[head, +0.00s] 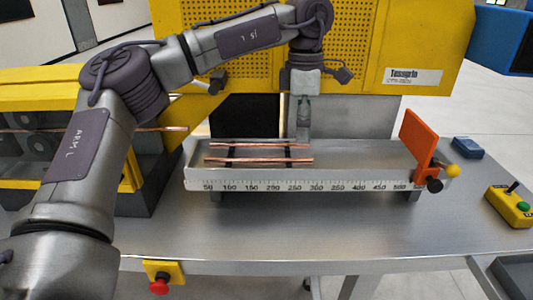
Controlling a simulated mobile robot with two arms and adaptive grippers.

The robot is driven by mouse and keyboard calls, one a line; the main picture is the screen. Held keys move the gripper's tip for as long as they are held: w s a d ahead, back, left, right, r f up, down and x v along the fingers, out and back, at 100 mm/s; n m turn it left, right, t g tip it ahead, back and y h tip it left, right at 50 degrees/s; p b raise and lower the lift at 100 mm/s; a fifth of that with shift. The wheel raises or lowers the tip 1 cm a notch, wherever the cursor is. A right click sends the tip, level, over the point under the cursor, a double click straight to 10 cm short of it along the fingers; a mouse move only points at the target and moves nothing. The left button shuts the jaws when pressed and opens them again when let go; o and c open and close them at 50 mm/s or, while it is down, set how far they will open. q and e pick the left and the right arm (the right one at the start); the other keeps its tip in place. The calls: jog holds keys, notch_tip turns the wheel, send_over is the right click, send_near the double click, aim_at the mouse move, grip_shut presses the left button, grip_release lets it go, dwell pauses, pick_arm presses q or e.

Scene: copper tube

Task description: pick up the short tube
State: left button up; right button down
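Two copper tubes lie side by side, left to right, on the grey measuring tray (365,158): a rear tube (250,146) and a front tube (250,160). They look nearly equal in length here, so I cannot tell which is the short one. My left gripper (303,134) points down over the tray, near the right end of the rear tube. Its fingers show as one narrow shape, so their opening and any contact with the tube are unclear. My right gripper is not in view.
Another copper tube (172,128) sticks out of the yellow machine at left. An orange stop plate (418,138) with a yellow knob stands at the tray's right end. A blue block (467,148) and yellow control box (511,206) sit at right. The front tabletop is mostly clear.

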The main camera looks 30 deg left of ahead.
pick_arm(q)
jog(key=s+a+r+n+y, duration=0.1)
jog(key=a+r+y, duration=0.1)
jog(key=a+r, duration=0.45)
send_over(259, 160)
jog(key=w, duration=0.1)
notch_tip(259, 160, down, 8)
jog(key=shift+d+f, duration=0.1)
jog(key=shift+f, duration=0.5)
notch_tip(259, 160, down, 4)
jog(key=shift+s+f+p, duration=0.15)
jog(key=shift+p, duration=0.35)
jog(key=shift+a+f, duration=0.2)
jog(key=shift+f, duration=0.25)
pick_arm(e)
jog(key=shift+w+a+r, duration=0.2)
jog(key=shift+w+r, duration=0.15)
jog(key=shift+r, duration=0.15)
pick_arm(q)
jog(key=shift+c, duration=0.3)
grip_shut()
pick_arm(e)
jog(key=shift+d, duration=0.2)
